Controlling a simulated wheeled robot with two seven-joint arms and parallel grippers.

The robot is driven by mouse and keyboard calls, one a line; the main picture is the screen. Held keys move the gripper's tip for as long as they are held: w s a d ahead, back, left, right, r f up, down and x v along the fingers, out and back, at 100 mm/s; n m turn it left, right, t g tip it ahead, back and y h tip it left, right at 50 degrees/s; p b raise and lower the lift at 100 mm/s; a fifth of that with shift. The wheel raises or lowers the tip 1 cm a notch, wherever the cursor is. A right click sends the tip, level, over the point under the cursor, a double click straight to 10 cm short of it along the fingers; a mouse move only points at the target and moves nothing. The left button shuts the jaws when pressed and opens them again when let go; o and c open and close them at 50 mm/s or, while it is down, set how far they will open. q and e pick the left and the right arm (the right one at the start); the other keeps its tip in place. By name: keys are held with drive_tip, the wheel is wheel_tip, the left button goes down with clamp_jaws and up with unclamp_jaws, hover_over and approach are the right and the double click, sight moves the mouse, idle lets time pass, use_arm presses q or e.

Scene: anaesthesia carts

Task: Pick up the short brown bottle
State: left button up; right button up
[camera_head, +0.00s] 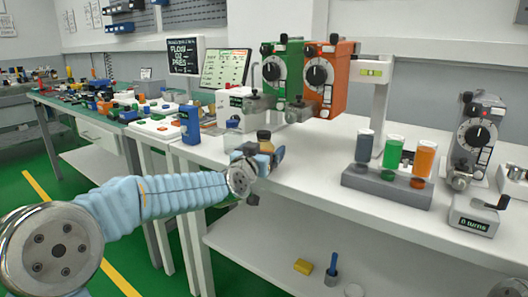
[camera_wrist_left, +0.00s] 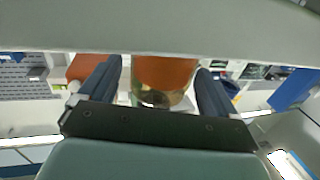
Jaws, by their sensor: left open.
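The short brown bottle (camera_head: 265,144) stands near the front edge of the white bench in the head view. It has a dark cap and a tan-brown body, and its lower part is hidden by my left gripper (camera_head: 260,157). In the left wrist view, an orange-brown bottle (camera_wrist_left: 165,72) lies between the two dark fingers, with visible gaps on both sides. My left gripper is open around the bottle, and I cannot tell whether a finger touches it.
The white bench (camera_head: 315,165) carries a blue box (camera_head: 190,124) left of the bottle and green and orange dial units (camera_head: 317,75) behind it. A grey rack (camera_head: 387,187) with several coloured vials and another dial unit (camera_head: 473,140) stand to the right. A lower shelf (camera_head: 270,255) holds small items.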

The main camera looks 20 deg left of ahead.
use_arm(q)
drive_tip(key=shift+w, duration=0.3)
drive_tip(key=c, duration=1.1)
